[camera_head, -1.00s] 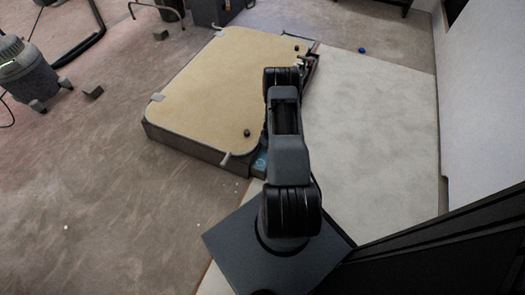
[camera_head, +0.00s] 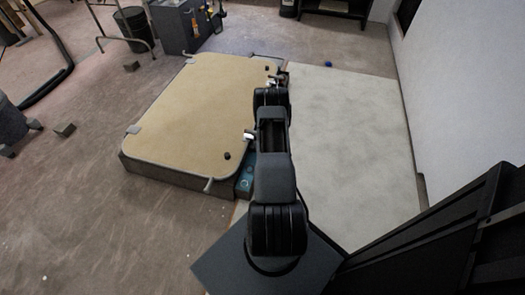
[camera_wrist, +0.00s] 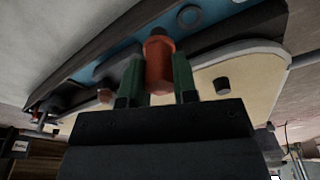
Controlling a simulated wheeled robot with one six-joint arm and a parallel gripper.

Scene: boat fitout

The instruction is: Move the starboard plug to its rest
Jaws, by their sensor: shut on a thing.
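My gripper (camera_wrist: 160,82) is shut on an orange-red plug (camera_wrist: 159,60), held between its two green fingers in the wrist view. The plug's end overlaps a blue strip (camera_wrist: 118,64) in the picture; I cannot tell whether they touch. A round ring (camera_wrist: 190,16) shows on that strip. Another reddish piece (camera_wrist: 105,96) is left of the fingers. In the head view my arm hides most of the gripper, near the far right corner of the tan panel (camera_head: 195,110). The strip's near end (camera_head: 246,178) shows beside the panel. I cannot identify the plug's rest.
A black knob (camera_head: 227,156) stands on the panel's near corner. A pale floor area (camera_head: 345,140) lies open right of my arm, bounded by a white wall (camera_head: 450,70). A blue ball (camera_head: 328,64) lies beyond. A bucket (camera_head: 133,25) and grey box (camera_head: 180,25) stand at the back left.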

